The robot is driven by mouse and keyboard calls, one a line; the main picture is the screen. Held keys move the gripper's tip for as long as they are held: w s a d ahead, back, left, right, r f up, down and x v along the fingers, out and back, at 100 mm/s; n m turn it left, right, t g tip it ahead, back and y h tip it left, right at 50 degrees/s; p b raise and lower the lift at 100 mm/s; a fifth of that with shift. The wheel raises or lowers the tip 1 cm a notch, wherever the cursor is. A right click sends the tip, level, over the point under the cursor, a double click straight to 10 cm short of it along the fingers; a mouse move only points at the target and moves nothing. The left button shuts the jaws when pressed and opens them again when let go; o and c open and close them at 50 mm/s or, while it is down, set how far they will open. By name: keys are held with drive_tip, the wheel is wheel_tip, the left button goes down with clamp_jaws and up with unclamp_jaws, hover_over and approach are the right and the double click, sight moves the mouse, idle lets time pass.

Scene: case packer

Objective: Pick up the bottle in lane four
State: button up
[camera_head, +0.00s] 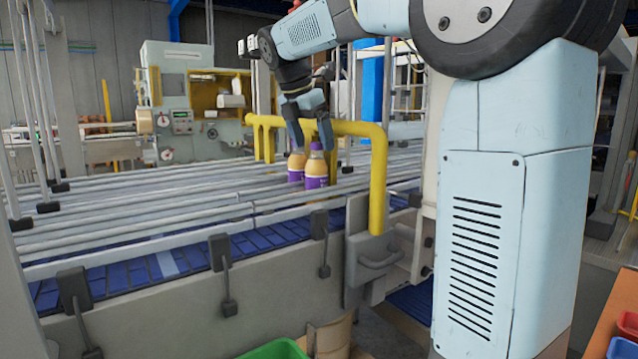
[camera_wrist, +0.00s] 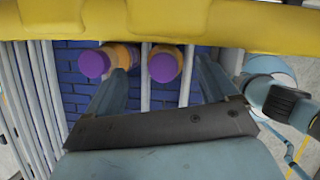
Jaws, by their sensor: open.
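Two bottles with orange bodies and purple labels stand side by side on the conveyor in the head view, a nearer bottle (camera_head: 316,170) and a farther bottle (camera_head: 297,166). The wrist view looks down on two purple caps, of a right bottle (camera_wrist: 164,65) and a left bottle (camera_wrist: 95,64). My gripper (camera_head: 309,146) is open and points down at the bottles. In the wrist view its fingers (camera_wrist: 161,68) lie either side of the right bottle, and the left finger reaches between the two bottles. I cannot tell whether they touch. No lane numbers are visible.
A yellow guard bar (camera_head: 345,129) crosses close behind the bottles and also spans the top of the wrist view (camera_wrist: 160,24). Metal rails (camera_head: 150,205) divide the blue conveyor belt (camera_head: 180,262) into lanes. The lanes to the left look empty. A green bin (camera_head: 275,350) stands below.

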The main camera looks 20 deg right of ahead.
sight(316, 151)
drive_tip(key=shift+x, duration=1.9)
drive_tip(key=shift+s, duration=0.1)
drive_tip(key=shift+c, duration=0.2)
clamp_jaws()
